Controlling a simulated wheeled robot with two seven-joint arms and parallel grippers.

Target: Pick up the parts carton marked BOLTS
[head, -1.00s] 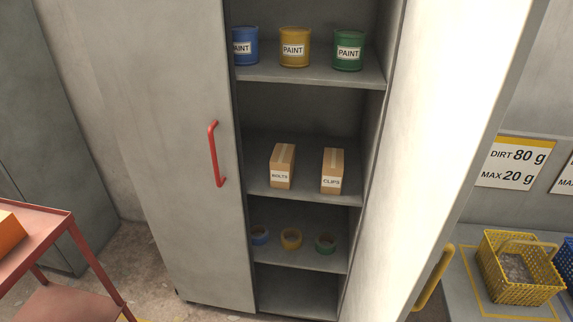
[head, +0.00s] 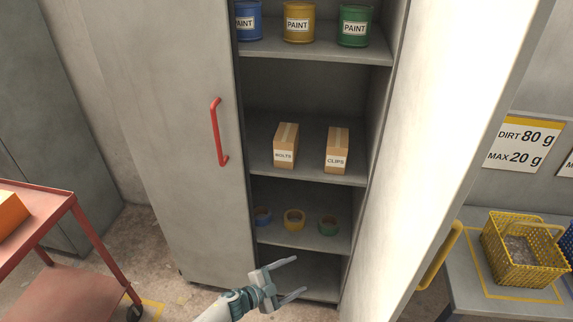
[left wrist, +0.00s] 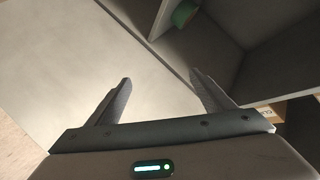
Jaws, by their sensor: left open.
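The brown carton marked BOLTS (head: 286,145) stands upright on the cabinet's middle shelf, left of a like carton marked CLIPS (head: 337,150). My left gripper (head: 291,277) is open and empty in the head view, low in front of the cabinet's bottom compartment, well below the BOLTS carton and apart from it. In the left wrist view its two fingers (left wrist: 160,92) are spread with nothing between them. A brown carton edge (left wrist: 291,112) shows at the right of that view; its label is mostly cut off. My right gripper is not in view.
Paint cans (head: 299,22) stand on the shelf above, tape rolls (head: 294,220) on the one below. The left cabinet door (head: 180,130) with a red handle is shut; the right door (head: 430,130) stands open. A red cart (head: 40,212) is at left, a yellow basket (head: 524,268) at right.

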